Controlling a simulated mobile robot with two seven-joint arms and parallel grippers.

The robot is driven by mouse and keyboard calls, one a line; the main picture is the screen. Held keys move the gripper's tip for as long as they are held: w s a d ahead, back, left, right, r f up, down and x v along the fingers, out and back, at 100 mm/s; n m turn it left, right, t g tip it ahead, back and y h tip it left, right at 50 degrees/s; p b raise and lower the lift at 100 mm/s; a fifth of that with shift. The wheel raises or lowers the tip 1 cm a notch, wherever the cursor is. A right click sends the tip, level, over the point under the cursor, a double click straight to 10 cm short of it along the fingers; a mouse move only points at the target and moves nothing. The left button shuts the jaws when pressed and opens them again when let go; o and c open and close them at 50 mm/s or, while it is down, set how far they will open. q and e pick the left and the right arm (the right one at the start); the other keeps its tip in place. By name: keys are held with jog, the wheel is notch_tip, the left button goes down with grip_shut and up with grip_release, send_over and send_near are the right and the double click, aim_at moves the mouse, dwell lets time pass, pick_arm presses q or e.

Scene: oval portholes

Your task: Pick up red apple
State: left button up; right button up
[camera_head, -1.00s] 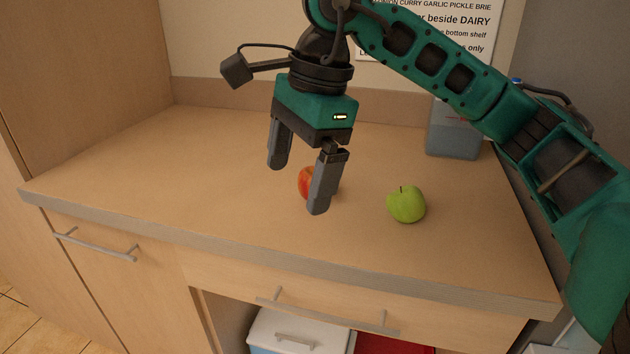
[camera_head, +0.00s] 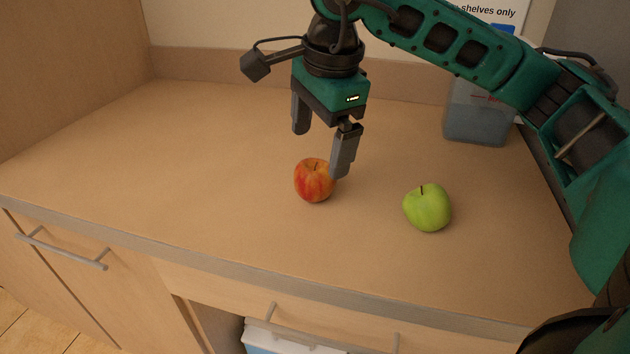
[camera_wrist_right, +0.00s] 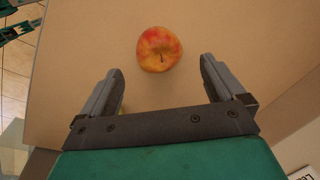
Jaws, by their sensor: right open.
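The red apple (camera_head: 313,181) sits upright on the wooden counter, with some yellow in its skin. My right gripper (camera_head: 321,150) is open and empty above the counter, just behind the apple in the head view. One finger slightly overlaps the apple's right edge there. In the right wrist view, the apple (camera_wrist_right: 159,49) lies beyond the open fingertips (camera_wrist_right: 160,72), roughly centred between them. I see no contact. My left gripper is not clearly in the head view; green and dark parts show at the wrist view's upper left corner.
A green apple (camera_head: 428,208) sits to the right of the red apple. A grey translucent container (camera_head: 476,115) stands at the back right. The counter (camera_head: 160,160) is clear on the left. Drawers with handles (camera_head: 62,250) are below its front edge.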

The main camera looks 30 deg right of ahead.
aim_at(319, 165)
jog(key=f, duration=0.4)
jog(key=w+f, duration=0.1)
jog(key=f, duration=0.1)
jog(key=shift+w+d+f+b, duration=0.1)
jog(key=shift+d+f+b, duration=0.2)
jog(key=shift+b, duration=0.1)
jog(key=shift+r, duration=0.1)
jog(key=c, duration=1.2)
